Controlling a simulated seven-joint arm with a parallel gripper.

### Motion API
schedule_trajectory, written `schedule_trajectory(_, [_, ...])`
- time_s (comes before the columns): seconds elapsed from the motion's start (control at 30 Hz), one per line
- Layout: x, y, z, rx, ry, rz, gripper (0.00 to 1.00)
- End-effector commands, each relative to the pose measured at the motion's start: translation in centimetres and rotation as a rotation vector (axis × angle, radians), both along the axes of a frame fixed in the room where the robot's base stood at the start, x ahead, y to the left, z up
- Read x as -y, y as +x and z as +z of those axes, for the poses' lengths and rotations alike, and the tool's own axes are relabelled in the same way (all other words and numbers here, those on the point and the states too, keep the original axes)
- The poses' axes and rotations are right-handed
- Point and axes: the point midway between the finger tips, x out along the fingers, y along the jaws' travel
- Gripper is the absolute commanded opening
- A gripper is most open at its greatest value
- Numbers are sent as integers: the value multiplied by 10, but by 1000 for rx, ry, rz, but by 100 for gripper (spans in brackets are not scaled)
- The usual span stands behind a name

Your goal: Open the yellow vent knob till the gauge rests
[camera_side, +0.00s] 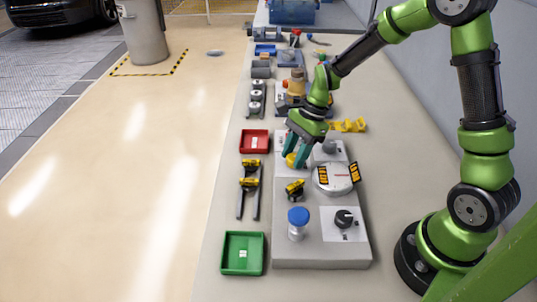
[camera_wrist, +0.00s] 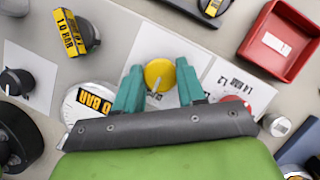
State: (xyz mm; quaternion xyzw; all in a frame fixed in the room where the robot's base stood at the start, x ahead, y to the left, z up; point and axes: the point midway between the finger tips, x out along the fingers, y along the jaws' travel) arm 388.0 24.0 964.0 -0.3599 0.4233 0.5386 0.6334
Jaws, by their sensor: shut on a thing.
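The yellow vent knob (camera_wrist: 159,73) has a pale pointer line and sits on a white printed card. My gripper (camera_wrist: 160,86) has its teal fingers on either side of the knob, shut on it. In the side view my gripper (camera_side: 294,158) comes down on the yellow knob (camera_side: 291,161), which the fingers partly hide. The gauge (camera_side: 335,177) is a white round dial with a red needle and black-and-yellow tags on its rim. In the wrist view the gauge (camera_wrist: 82,116) is mostly hidden by my gripper's body, and its needle cannot be seen there.
A blue-capped cylinder (camera_side: 298,222) and a black knob (camera_side: 344,218) stand on the grey panel (camera_side: 305,258). A yellow-and-black tagged part (camera_side: 295,189) is near the gauge. A red tray (camera_side: 254,134) and a green tray (camera_side: 243,267) lie left of the panel.

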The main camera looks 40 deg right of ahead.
Motion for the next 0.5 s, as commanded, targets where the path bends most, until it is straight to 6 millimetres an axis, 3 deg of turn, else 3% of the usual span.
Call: schedule_trajectory(0.5, [0, 2, 1, 0, 1, 344, 9])
